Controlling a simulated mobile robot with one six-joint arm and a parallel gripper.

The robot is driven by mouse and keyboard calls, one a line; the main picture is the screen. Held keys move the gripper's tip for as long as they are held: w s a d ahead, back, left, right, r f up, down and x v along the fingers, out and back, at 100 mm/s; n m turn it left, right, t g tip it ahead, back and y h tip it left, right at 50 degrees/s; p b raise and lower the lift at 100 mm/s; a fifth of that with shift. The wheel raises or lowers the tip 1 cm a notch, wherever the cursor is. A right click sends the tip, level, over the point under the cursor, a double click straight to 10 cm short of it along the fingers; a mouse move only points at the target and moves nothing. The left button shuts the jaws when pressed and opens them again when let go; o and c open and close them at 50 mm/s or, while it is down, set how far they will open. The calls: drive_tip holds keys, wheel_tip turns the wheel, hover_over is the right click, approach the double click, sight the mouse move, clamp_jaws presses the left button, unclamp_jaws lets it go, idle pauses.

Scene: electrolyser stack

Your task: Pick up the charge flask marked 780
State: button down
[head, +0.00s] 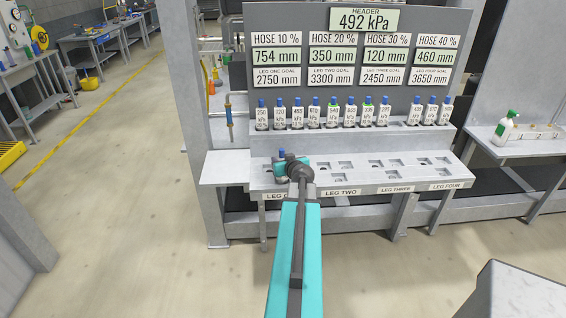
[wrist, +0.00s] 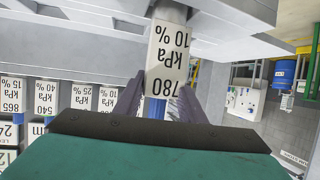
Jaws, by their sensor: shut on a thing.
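The charge flask marked 780 kPa 10 % (wrist: 167,55) fills the middle of the wrist view, upside down in that picture. Its pale label faces the camera and its blue cap points to the picture's bottom. My gripper (wrist: 166,90) is shut on it, with one dark finger on each side. In the head view my gripper (head: 290,163) is above the LEG ONE end of the lower shelf, and the flask's blue cap (head: 281,153) shows just left of it. The flask's lower part is hidden there, so I cannot tell whether its foot touches the shelf.
The lower shelf (head: 440,171) has empty square sockets for LEG TWO to LEG FOUR. A display panel (head: 300,18) rises behind. A side table (head: 515,150) holds a green-topped bottle.

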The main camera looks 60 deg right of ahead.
wheel_tip(320, 180, up, 2)
drive_tip(key=shift+r+b, duration=0.1)
drive_tip(key=shift+b, duration=0.4)
drive_tip(key=shift+s+a+r, duration=0.1)
drive_tip(key=shift+s+r, duration=0.05)
drive_tip(key=shift+s, duration=0.15)
drive_tip(key=s+a+r+b, duration=0.1)
drive_tip(key=s+a+b, duration=0.1)
drive_tip(key=s+b, duration=0.8)
drive_tip(key=shift+s+a, duration=0.2)
drive_tip(key=shift+s, duration=0.3)
drive_tip(key=shift+s+a+r+b, duration=0.15)
drive_tip(key=shift+s+b, duration=0.45)
drive_tip(key=shift+b, duration=0.95)
drive_tip(key=shift+s+a+r+b, duration=0.1)
drive_tip(key=shift+s+a+b, duration=0.35)
drive_tip(key=shift+b, duration=1.05)
drive_tip(key=shift+s+a+r+b, duration=0.1)
drive_tip(key=shift+s+b, duration=0.6)
drive_tip(key=shift+b, duration=0.85)
drive_tip(key=shift+s, duration=0.1)
